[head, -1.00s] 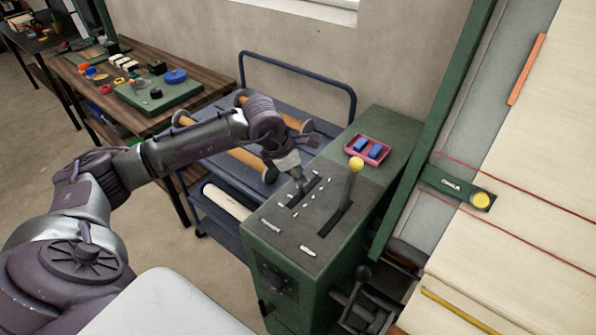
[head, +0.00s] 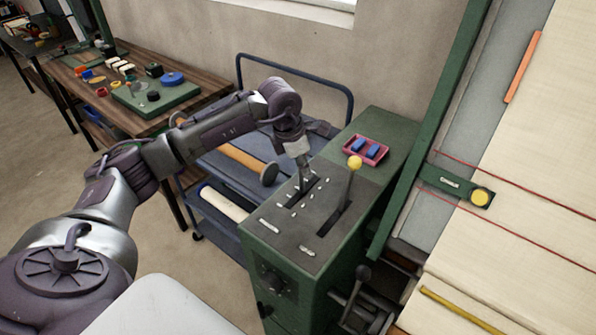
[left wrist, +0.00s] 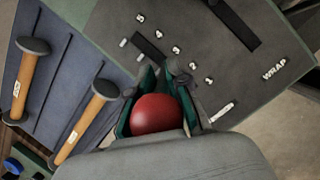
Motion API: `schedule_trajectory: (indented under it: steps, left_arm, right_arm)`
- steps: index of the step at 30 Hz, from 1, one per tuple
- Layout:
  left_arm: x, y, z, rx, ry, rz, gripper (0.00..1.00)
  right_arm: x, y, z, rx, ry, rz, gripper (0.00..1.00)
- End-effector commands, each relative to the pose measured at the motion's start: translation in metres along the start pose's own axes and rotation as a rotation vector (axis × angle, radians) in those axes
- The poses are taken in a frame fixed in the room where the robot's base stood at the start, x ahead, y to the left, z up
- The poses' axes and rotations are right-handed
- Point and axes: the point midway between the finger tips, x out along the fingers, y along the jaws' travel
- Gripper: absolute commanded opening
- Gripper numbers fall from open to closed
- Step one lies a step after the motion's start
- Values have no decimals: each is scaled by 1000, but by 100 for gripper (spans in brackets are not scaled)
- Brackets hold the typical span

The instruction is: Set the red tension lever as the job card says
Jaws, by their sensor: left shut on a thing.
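The red knob (left wrist: 158,113) of the tension lever sits between the fingers of my left gripper (left wrist: 160,100) in the left wrist view. My left gripper (head: 303,182) is shut on it over the numbered slot (head: 296,196) in the console's dark top plate. The gripper hides the red knob in the head view, and the lever's stem is hidden too. Small white numerals run beside the slot (left wrist: 149,48) in the left wrist view. A second lever with a yellow knob (head: 355,162) stands in the parallel slot to the right. My right gripper is not in view.
The green console (head: 390,140) carries a pink tray (head: 366,150) with blue pieces. A loom-like frame with cream cloth (head: 530,220) is at the right. A workbench (head: 205,90) stands behind left.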

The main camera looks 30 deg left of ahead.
Motion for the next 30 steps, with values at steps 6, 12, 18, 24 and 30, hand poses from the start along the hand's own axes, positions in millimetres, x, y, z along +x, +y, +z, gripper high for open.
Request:
schedule_trajectory:
  steps: [6, 12, 18, 24, 30]
  left_arm:
    - [-5, 6, 6, 1, -22, 20, 0]
    - [-6, 6, 7, 1, -24, 21, 0]
    - [-6, 6, 6, 1, -22, 19, 37]
    - [-4, 4, 5, 1, -16, 14, 39]
    - [-9, 4, 4, 1, -14, 13, 39]
  right_arm:
    - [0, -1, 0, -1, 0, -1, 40]
    - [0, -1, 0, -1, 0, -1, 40]
    - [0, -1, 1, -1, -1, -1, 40]
    - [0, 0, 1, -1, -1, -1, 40]
    - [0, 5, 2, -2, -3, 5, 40]
